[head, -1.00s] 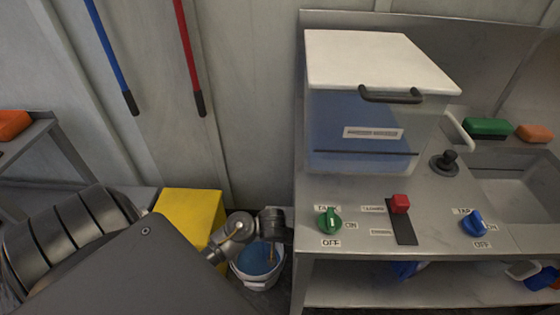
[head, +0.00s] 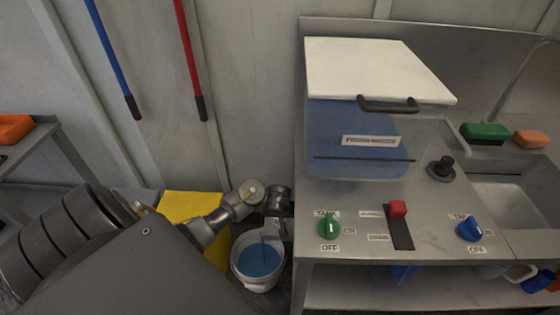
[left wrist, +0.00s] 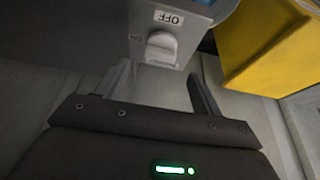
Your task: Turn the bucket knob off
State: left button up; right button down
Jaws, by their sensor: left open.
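A pale grey knob (left wrist: 160,46) sits on a grey housing, with an OFF label above it and an ON label to its left in the left wrist view. Which label it points to I cannot tell. My left gripper (left wrist: 160,72) is open, its two fingers to either side of the knob's near end, with no clear contact. In the head view my left gripper (head: 281,222) is beside the counter's left side, above the bucket's right edge; the knob is hidden there. The white bucket (head: 258,284) holds blue liquid, with a thin blue streak above it. My right gripper is not in view.
The steel counter (head: 350,205) carries a green knob (head: 328,229), a red-topped slider (head: 398,210), a blue knob (head: 470,230) and a lidded tank (head: 375,68). A yellow box (head: 185,205) stands behind my left arm. A sink is at right.

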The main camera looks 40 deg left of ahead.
pick_arm(q)
jog(key=b+x, duration=0.2)
jog(key=x, duration=0.2)
jog(key=shift+f, duration=0.2)
jog(key=shift+w+a+f, duration=0.15)
jog(key=shift+w+f, duration=0.1)
jog(key=shift+f, duration=0.15)
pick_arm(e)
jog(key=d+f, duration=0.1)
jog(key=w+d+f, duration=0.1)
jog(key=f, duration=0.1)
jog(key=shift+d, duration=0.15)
pick_arm(q)
jog(key=shift+c, duration=0.6)
jog(key=c, duration=0.9)
jog(key=shift+o, duration=0.2)
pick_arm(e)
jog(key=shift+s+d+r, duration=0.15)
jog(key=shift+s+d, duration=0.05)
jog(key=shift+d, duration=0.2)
